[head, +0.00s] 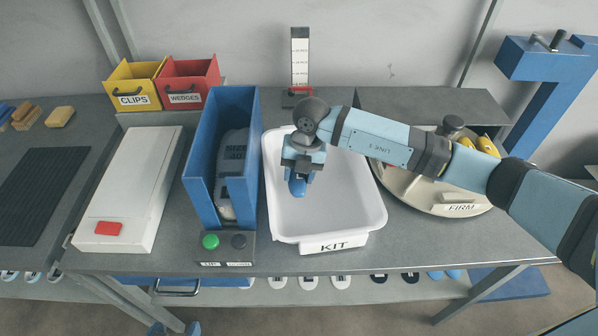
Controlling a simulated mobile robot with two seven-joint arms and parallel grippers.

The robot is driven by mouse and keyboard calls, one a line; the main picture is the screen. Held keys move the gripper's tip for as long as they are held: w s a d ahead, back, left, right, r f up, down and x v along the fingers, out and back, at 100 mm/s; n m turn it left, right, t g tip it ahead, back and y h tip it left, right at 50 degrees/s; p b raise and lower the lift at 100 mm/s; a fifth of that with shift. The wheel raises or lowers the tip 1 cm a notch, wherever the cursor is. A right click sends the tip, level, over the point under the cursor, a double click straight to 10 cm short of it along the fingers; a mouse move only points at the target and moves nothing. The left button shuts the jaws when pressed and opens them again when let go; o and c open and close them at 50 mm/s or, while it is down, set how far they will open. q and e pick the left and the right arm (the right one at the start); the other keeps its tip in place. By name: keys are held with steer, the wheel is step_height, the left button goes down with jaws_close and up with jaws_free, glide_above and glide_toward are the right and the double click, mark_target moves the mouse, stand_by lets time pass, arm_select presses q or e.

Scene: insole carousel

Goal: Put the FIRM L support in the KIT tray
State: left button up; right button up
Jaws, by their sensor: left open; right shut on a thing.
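My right gripper (298,176) is shut on a small blue support (297,188), pointing down over the white KIT tray (376,212). I cannot read any marking on the support, and the gripper hides its upper part. The support appears above the tray floor; I cannot tell the exact gap. The tray looks otherwise empty. The round carousel (408,197) at the right has a FIRM label (460,208) and yellow pieces (487,146); my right arm covers part of it.
A blue holder (199,166) with a grey insole stands left of the tray, behind green and black buttons (210,241). A white box (135,180) lies further left. Yellow CLIPS (132,98) and red WEDGES (184,97) bins and an upright scale (300,55) stand behind.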

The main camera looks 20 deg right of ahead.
steer(key=shift+f, duration=0.1)
steer(key=shift+f+b, duration=0.35)
steer(key=shift+f, duration=0.15)
steer(key=o, duration=0.9)
steer(key=shift+r, duration=0.3)
steer(key=r, duration=0.4)
steer(key=d+r, duration=0.1)
steer(key=r, duration=0.3)
steer(key=d+r+p, duration=0.1)
steer(key=r, duration=0.3)
steer(key=shift+w+r, duration=0.25)
